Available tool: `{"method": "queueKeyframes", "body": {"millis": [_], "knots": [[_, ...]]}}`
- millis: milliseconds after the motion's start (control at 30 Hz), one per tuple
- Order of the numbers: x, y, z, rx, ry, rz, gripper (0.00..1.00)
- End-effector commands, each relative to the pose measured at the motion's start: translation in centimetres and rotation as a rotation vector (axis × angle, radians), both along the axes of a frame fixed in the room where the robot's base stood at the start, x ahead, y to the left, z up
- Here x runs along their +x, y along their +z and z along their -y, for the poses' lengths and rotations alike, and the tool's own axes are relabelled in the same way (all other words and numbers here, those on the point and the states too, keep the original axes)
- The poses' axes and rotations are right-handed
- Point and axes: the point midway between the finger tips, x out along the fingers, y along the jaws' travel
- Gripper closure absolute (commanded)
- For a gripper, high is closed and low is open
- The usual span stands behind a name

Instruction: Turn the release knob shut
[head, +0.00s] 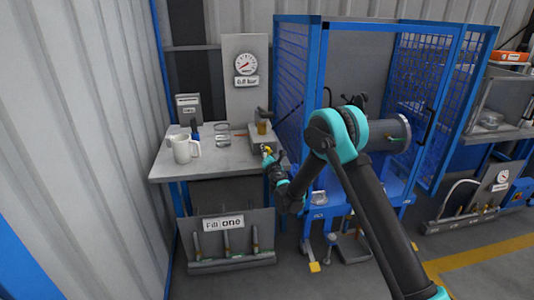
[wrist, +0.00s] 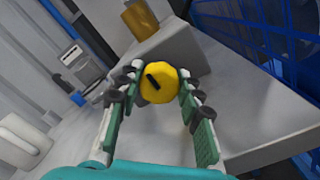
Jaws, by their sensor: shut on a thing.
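The release knob (wrist: 158,83) is a round yellow knob with a black mark across its face, in the middle of the wrist view. It sits at the front of a grey block (wrist: 165,50) on the bench. In the head view the knob (head: 267,151) is a small yellow spot at the bench's right end. My gripper (wrist: 158,88) has its two fingers on either side of the knob and is shut on it. In the head view my gripper (head: 270,160) is small and partly hides the knob. The black mark is tilted in the wrist view.
The bench (head: 180,168) also carries a white mug (head: 183,150) at the left. A brass cylinder (head: 262,127) is on the grey block. A gauge (head: 245,63) hangs on a panel behind. A blue mesh cage (head: 300,85) stands close on the right.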

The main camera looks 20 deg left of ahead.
Motion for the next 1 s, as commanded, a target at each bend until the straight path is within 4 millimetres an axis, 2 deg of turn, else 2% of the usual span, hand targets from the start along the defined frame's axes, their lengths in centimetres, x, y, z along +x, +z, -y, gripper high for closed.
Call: {"method": "queueKeyframes", "body": {"millis": [467,500,633,1000], "knots": [[-0.07,-0.05,0.07,0.014,0.000,-0.008,0.93],[-0.07,-0.05,0.07,0.014,0.000,-0.008,0.59],[-0.05,-0.04,0.05,0.013,0.000,-0.008,0.43],[0.00,-0.04,0.05,-0.012,-0.001,0.007,0.43]]}}
